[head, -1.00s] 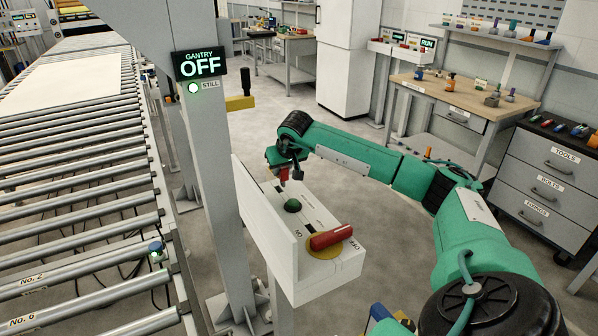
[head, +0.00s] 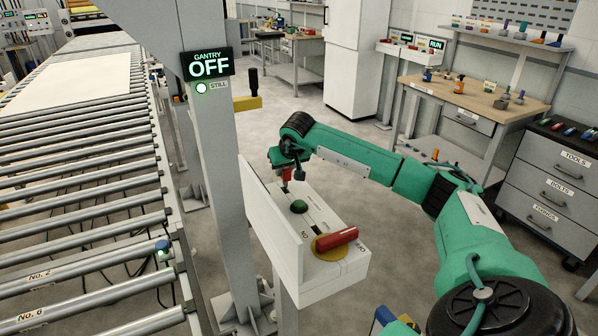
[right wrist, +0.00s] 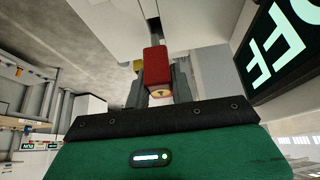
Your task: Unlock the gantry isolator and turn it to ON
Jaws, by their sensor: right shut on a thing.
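The isolator is a pale box (head: 345,272) on a post with a raised back panel. Its red handle (head: 336,239) lies on a yellow disc at the near end, between ON and OFF markings. A green button (head: 299,206) sits mid-top. My right gripper (head: 286,171) is at the box's far end, shut on a red padlock-like block. In the right wrist view the red block (right wrist: 155,62) stands between the grey fingers, its yellowish end with a dark mark towards the camera. I cannot tell whether it still touches the box. My left gripper is not in view.
A display (head: 208,64) on the gantry post reads GANTRY OFF, with a lit STILL lamp (head: 201,88). A roller conveyor (head: 85,215) fills the left. A workbench (head: 470,95) and drawer cabinet (head: 545,185) stand at the right. Open floor lies behind the box.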

